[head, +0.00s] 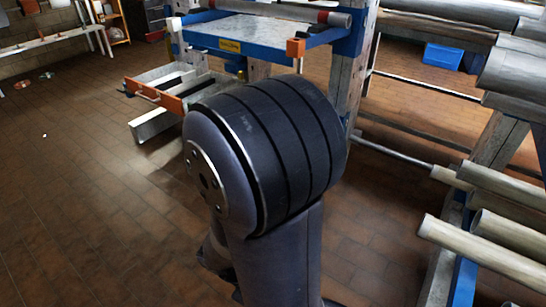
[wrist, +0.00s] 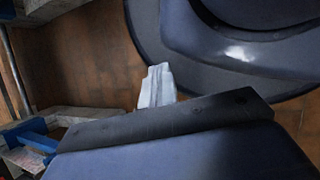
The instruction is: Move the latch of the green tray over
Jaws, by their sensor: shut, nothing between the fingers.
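No green tray and no latch can be made out in either view. My gripper (wrist: 157,82) shows in the wrist view as pale grey fingers beyond a dark bar. The fingers are together and nothing is seen between them. Behind them is brown tiled floor, and the fingers touch nothing that I can see. In the head view my own large dark arm joint fills the middle and hides what is behind it. My gripper does not show there.
A blue-framed bench (head: 250,44) stands behind my arm, with an orange-fronted rack (head: 157,97) low at its left. A blue bin (head: 443,56) is farther back. The tiled floor (head: 80,190) at the left is mostly clear.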

